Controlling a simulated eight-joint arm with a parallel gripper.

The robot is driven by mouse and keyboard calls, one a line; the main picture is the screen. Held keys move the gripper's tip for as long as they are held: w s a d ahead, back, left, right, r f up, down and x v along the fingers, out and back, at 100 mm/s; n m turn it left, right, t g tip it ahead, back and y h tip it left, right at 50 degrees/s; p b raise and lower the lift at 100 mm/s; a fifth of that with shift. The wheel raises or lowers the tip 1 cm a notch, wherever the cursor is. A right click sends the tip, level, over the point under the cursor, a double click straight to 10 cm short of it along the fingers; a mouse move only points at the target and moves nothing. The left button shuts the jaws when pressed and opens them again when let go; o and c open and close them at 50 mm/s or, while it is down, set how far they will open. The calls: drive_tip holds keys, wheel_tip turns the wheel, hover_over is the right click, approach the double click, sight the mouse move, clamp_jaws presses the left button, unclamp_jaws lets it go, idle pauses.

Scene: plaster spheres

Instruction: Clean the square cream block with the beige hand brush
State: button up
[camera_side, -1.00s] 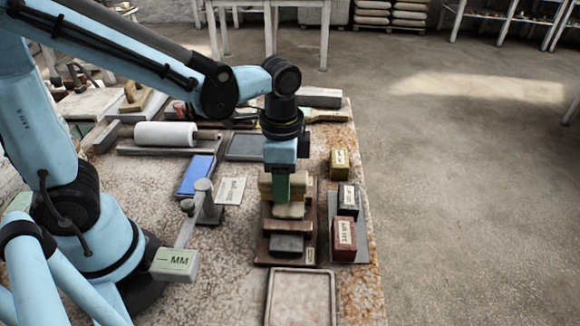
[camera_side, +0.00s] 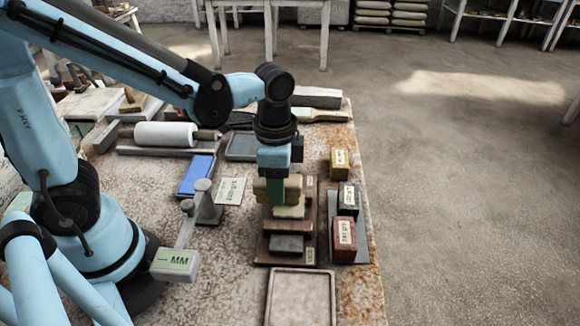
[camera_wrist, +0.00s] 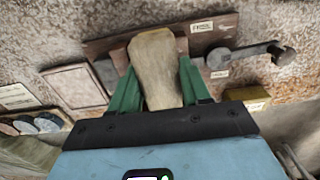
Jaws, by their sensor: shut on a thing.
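My gripper (camera_side: 277,191) is shut on the beige hand brush (camera_side: 293,184) above the brown wooden board (camera_side: 264,256). In the wrist view, the brush (camera_wrist: 155,65) fills the space between the green fingers of my gripper (camera_wrist: 160,85). The cream block (camera_side: 289,212) lies on the board just below and in front of the brush, which partly overlaps it in the side view. I cannot tell whether the bristles touch the block. In the wrist view the cream block cannot be made out behind the brush.
A dark grey block (camera_side: 287,243) sits on the board's near part. A shallow tray (camera_side: 301,270) lies in front. Yellow (camera_side: 340,162), black (camera_side: 348,197) and red (camera_side: 344,235) labelled blocks stand to the right. A grey stand (camera_side: 204,205) and a blue block (camera_side: 197,175) are left.

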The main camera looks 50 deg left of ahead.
sight(295, 180)
drive_tip(key=shift+s+a, duration=0.4)
drive_tip(key=shift+a, duration=0.05)
drive_tip(key=shift+f, duration=0.1)
drive_tip(key=shift+w+d, duration=1.55)
drive_tip(key=shift+d, duration=0.05)
drive_tip(key=shift+s+a, duration=1.55)
drive_tip(key=shift+a, duration=0.05)
drive_tip(key=shift+w+d, duration=1.55)
drive_tip(key=shift+d, duration=0.05)
